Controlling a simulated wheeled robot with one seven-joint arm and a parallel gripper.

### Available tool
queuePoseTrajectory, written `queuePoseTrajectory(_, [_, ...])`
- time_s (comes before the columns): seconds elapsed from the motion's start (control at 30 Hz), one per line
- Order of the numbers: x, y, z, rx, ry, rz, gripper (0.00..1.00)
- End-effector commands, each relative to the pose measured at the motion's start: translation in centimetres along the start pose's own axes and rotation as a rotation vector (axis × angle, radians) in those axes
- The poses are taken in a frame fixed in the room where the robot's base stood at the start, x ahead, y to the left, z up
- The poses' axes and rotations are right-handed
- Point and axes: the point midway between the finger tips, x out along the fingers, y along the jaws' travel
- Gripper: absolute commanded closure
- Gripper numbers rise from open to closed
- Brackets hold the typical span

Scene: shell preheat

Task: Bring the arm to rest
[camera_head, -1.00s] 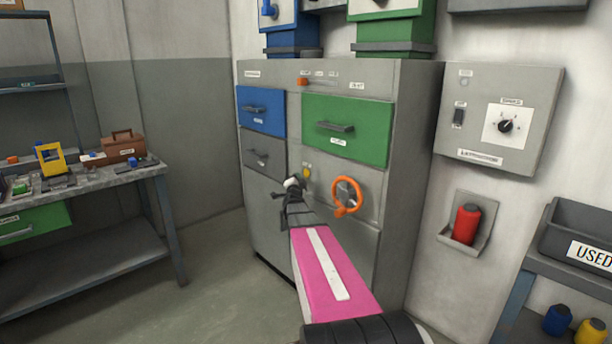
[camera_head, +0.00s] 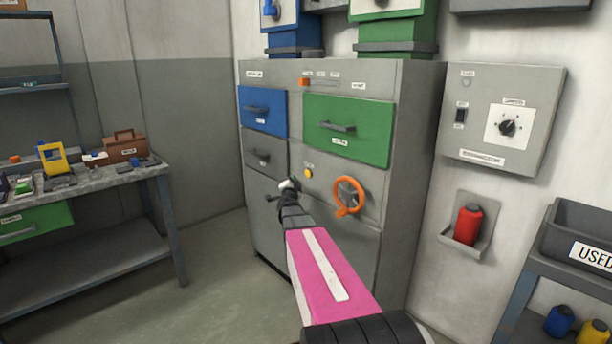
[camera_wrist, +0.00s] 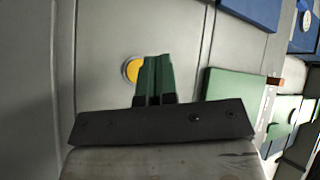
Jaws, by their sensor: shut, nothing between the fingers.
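My arm, with its pink link (camera_head: 330,280), reaches from the bottom of the head view toward the grey cabinet (camera_head: 415,150). Its dark wrist end (camera_head: 290,205) is in front of the cabinet, left of the orange handwheel (camera_head: 348,196). In the wrist view my gripper (camera_wrist: 155,62) is shut, its two dark green fingers side by side with nothing between them. A yellow round button (camera_wrist: 132,70) on the cabinet face shows just left of the fingers. I cannot tell the gap from fingertips to panel. The fingers are not clear in the head view.
Blue (camera_head: 262,110) and green (camera_head: 348,130) drawers are above the arm. A workbench (camera_head: 85,183) with several items stands at left. A wall control box (camera_head: 500,120), a red bottle (camera_head: 467,226) and a dark bin (camera_head: 580,240) are at right. Floor is clear between bench and cabinet.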

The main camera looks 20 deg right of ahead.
Motion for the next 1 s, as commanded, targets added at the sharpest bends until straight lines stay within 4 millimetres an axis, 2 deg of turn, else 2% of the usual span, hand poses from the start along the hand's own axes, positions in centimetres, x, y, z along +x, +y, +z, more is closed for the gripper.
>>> queuePoseTrajectory(0.27, [-0.4,0.0,0.5,-0.011,-0.023,0.007,1.00])
queuePoseTrajectory(0.37, [-1.5,0.1,2.0,-0.048,-0.098,0.028,1.00])
queuePoseTrajectory(0.47, [-3.6,0.5,4.5,-0.114,-0.226,0.064,1.00])
queuePoseTrajectory(0.67, [-10.5,2.1,10.3,-0.305,-0.573,0.159,1.00])
queuePoseTrajectory(0.8, [-17.0,3.7,13.4,-0.463,-0.844,0.229,1.00])
queuePoseTrajectory(0.9, [-22.1,5.0,14.8,-0.577,-1.039,0.281,1.00])
queuePoseTrajectory(1.0, [-27.4,6.3,15.2,-0.691,-1.231,0.334,1.00])
